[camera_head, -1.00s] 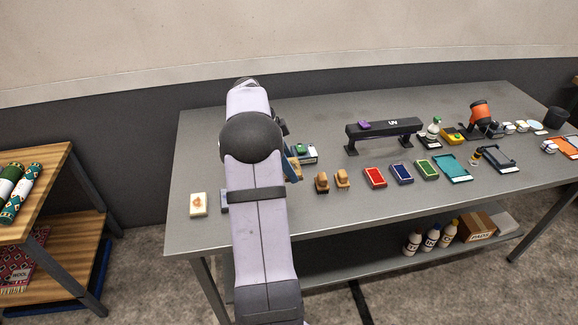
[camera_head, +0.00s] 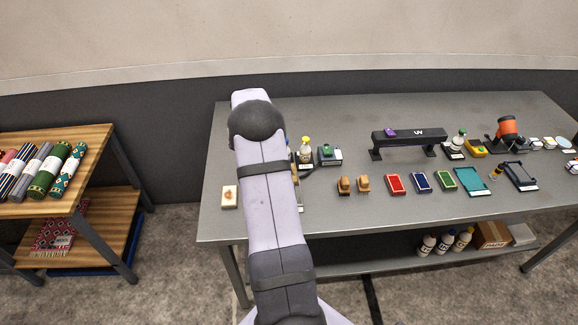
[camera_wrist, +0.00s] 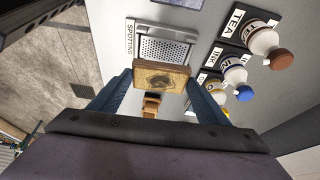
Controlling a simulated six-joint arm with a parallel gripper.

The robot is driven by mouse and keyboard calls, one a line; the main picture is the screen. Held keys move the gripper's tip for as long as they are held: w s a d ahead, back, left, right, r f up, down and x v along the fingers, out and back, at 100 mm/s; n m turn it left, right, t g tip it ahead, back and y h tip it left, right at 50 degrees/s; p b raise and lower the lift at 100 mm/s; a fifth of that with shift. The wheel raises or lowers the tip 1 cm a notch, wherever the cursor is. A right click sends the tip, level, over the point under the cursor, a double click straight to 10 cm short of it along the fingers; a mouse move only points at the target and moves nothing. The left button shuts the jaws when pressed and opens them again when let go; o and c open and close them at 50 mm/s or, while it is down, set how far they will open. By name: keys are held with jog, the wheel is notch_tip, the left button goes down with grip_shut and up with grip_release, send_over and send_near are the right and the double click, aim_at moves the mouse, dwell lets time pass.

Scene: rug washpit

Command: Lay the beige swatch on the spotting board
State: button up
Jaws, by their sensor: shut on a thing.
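The beige swatch (camera_wrist: 160,77), a tan block with a dark stain and brown edges, is between the fingers of my gripper (camera_wrist: 158,92) in the wrist view. My gripper is shut on it. The spotting board (camera_wrist: 165,48), a perforated metal plate with a SPOTTING label, lies just beyond the swatch. The swatch overlaps the board's near edge in the picture; I cannot tell the height between them. In the head view my arm hides the gripper, the held swatch and most of the board.
A cream stained block (camera_head: 230,197) lies at the table's left end. Labelled bottles, TEA (camera_wrist: 262,40) and INK (camera_wrist: 234,75), stand to the board's right in the wrist view. Two tan brushes (camera_head: 354,184), coloured trays (camera_head: 396,184) and a UV bar (camera_head: 409,136) stand farther right in the head view.

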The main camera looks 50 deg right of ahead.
jog(key=shift+w, duration=0.15)
jog(key=shift+f, duration=0.2)
jog(key=shift+f+b, duration=0.95)
jog(key=shift+f, duration=1.1)
jog(key=shift+f+b, duration=0.65)
jog(key=shift+b, duration=0.05)
jog(key=shift+b, duration=0.6)
jog(key=shift+f+b, duration=0.5)
jog(key=shift+b, duration=0.05)
dwell(0.6)
